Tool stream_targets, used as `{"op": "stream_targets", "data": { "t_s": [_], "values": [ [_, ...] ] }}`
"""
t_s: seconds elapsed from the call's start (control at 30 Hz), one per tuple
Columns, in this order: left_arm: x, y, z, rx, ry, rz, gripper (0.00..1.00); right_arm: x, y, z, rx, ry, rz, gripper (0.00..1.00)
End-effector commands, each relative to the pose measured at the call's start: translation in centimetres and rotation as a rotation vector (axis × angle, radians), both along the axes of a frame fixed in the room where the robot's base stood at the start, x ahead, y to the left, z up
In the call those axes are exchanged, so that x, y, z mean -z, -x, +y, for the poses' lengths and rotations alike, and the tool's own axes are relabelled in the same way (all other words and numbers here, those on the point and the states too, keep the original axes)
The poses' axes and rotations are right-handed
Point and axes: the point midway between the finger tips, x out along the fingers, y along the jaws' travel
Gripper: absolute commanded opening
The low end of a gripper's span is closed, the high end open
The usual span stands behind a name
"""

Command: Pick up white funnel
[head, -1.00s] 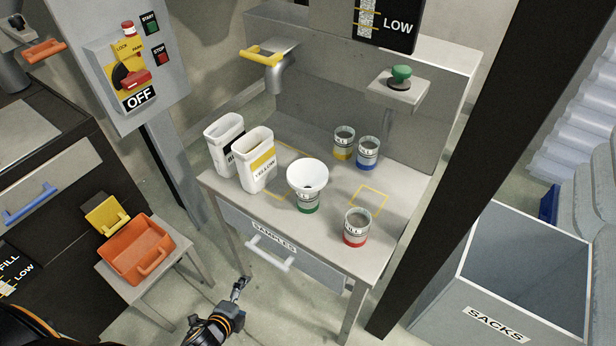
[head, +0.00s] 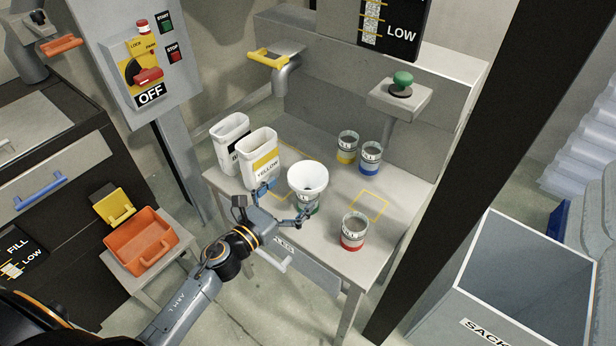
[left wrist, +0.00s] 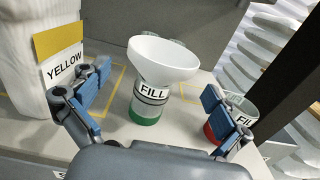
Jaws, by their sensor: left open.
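The white funnel (head: 307,177) sits upright in the mouth of a green-banded can labelled FILL (head: 306,203) on the grey table. In the left wrist view the funnel (left wrist: 163,59) is centred ahead, above the can (left wrist: 149,103). My left gripper (head: 283,204) is open at the table's front side, close to the can and funnel. In the left wrist view its two blue-padded fingers (left wrist: 155,100) are spread, one on each side of the can, with nothing held between them. My right gripper is not in view.
Two white bins, one labelled YELLOW (head: 260,160), stand left of the funnel. A red-banded can (head: 354,232) stands to the right, with blue (head: 370,158) and yellow (head: 347,147) cans behind. A drawer handle (head: 272,257) juts from the table (head: 401,190) front.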

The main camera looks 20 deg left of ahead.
Motion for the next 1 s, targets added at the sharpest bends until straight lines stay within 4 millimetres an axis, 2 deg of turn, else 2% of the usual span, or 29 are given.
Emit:
{"op": "stream_targets", "data": {
  "t_s": [0.17,0.37,0.5,0.8,0.83,0.87,1.0],
  "values": [
    [-0.2,-1.2,-0.4,0.000,0.001,0.000,1.00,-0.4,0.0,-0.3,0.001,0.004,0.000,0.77],
    [-1.5,-3.6,-1.6,-0.001,0.004,-0.001,1.00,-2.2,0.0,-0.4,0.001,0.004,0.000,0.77],
    [-1.2,-5.2,-2.2,-0.001,0.004,0.001,1.00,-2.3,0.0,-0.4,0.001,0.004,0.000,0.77],
    [-1.0,-5.8,-2.5,0.000,0.002,0.002,1.00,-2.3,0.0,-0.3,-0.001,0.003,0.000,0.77],
    [-1.0,-5.7,-2.5,0.000,0.002,0.002,0.98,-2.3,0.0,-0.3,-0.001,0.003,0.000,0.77],
    [-1.0,-5.7,-2.5,0.000,0.002,0.002,0.92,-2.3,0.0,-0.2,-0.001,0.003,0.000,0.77],
    [-1.0,-5.7,-2.4,0.000,0.002,0.002,0.63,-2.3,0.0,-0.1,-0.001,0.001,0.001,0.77]
  ]
}}
